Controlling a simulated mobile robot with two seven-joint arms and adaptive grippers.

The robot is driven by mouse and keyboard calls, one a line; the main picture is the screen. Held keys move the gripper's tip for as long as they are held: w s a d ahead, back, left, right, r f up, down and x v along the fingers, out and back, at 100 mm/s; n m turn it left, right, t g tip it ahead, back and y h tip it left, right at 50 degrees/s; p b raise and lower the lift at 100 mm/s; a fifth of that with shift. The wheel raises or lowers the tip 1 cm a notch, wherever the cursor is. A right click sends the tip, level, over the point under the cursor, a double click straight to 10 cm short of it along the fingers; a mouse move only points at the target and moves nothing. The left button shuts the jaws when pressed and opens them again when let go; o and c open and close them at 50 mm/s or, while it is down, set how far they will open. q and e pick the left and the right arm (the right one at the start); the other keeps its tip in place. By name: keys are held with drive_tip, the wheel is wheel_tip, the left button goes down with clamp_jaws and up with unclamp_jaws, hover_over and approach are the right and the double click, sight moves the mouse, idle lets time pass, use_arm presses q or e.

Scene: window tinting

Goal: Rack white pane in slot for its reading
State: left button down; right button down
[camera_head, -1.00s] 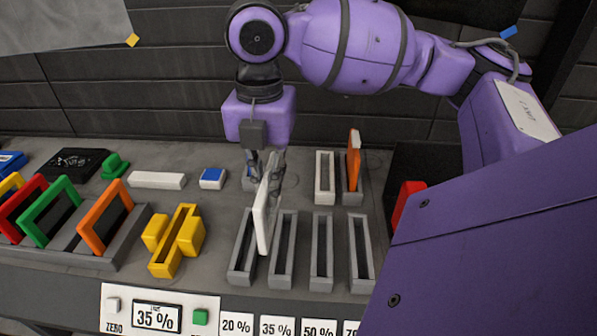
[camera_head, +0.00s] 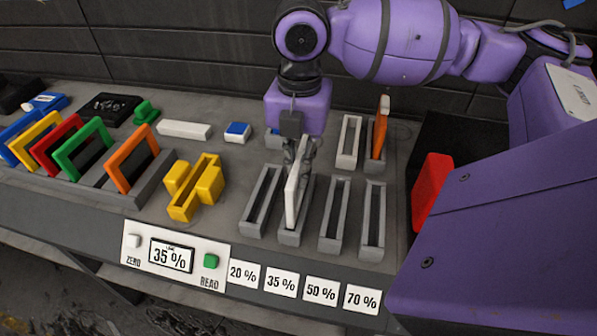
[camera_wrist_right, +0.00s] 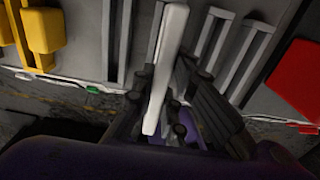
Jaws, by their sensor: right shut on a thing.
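The white pane (camera_head: 293,200) stands upright, edge-on, held at its top by my right gripper (camera_head: 300,152), which is shut on it. The pane is at the second grey slot from the left (camera_head: 289,238), above the 35 % label (camera_head: 281,283). Its lower end overlaps the slot's opening; I cannot tell how deep it sits. In the right wrist view the pane (camera_wrist_right: 166,60) runs between the fingers (camera_wrist_right: 165,110). The reader display (camera_head: 170,256) shows 35 %. My left gripper is not in view.
Empty grey slots stand left (camera_head: 262,200) and right (camera_head: 333,215) of the pane. A yellow fixture (camera_head: 195,188) and a rack of coloured frames (camera_head: 130,195) are at left. A red block (camera_head: 432,190) is at right.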

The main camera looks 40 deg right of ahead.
wheel_tip(320, 180, down, 3)
idle(0.3)
drive_tip(key=c, duration=1.8)
unclamp_jaws()
drive_tip(key=shift+f, duration=0.1)
drive_tip(key=shift+o, duration=0.2)
drive_tip(key=shift+r, duration=0.25)
wheel_tip(320, 180, up, 12)
drive_tip(key=shift+f+p, duration=0.1)
drive_tip(key=shift+p, duration=0.5)
